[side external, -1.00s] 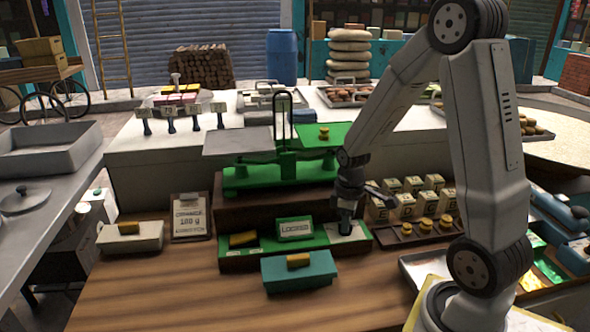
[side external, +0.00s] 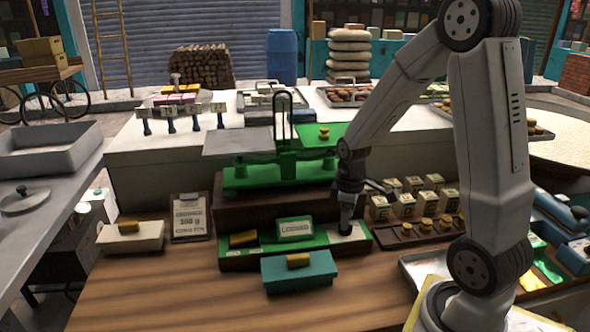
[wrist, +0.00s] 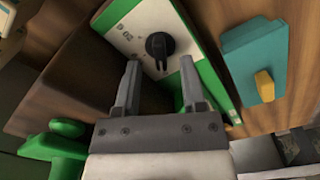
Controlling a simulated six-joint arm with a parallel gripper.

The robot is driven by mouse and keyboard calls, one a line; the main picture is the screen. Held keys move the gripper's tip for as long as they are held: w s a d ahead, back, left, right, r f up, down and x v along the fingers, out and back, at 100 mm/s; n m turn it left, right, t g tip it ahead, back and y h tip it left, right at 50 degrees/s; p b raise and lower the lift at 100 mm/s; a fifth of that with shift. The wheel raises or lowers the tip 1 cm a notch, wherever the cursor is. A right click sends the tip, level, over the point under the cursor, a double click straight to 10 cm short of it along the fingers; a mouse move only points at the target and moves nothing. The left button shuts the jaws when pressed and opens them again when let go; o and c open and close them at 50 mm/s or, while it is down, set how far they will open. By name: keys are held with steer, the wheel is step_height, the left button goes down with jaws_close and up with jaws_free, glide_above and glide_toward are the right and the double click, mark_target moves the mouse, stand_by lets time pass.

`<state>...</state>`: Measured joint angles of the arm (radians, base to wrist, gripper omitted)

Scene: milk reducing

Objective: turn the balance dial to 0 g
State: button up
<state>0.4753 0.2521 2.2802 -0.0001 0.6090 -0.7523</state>
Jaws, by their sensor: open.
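The balance dial is a black knob (wrist: 159,46) on a white plate (wrist: 127,30) at the right end of a green tray (side external: 265,250). The plate carries small printed marks in the wrist view, too small to read surely. My gripper (wrist: 160,82) is open. Its two fingers point toward the dial, with the knob ahead of and between the tips, apart from them as far as I can tell. In the side view my gripper (side external: 346,228) is low over the plate and hides most of the dial. The green balance (side external: 280,175) stands behind, with a brass weight (side external: 324,134) on its right pan.
A teal box (side external: 299,272) with a yellow handle sits in front of the tray. A clipboard (side external: 190,217) and a cream box (side external: 131,237) stand left. Brass weights in a wooden rack (side external: 420,232) and several cream blocks (side external: 404,205) are to the right.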

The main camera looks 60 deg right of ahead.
mark_target(342, 232)
steer(key=shift+r, duration=3.05)
steer(key=a+f+m, duration=0.1)
steer(key=a, duration=0.3)
steer(key=a+f+m+t, duration=0.1)
steer(key=a+f, duration=0.1)
steer(key=a, duration=0.3)
steer(key=a+f+m+t, duration=0.1)
steer(key=a, duration=0.4)
steer(key=shift+s+a+f, duration=0.15)
steer(key=shift+s+f, duration=0.05)
steer(key=shift+s, duration=0.15)
steer(key=shift+s+a+f+t, duration=0.1)
steer(key=shift+a+t, duration=0.2)
steer(key=shift+a, duration=0.05)
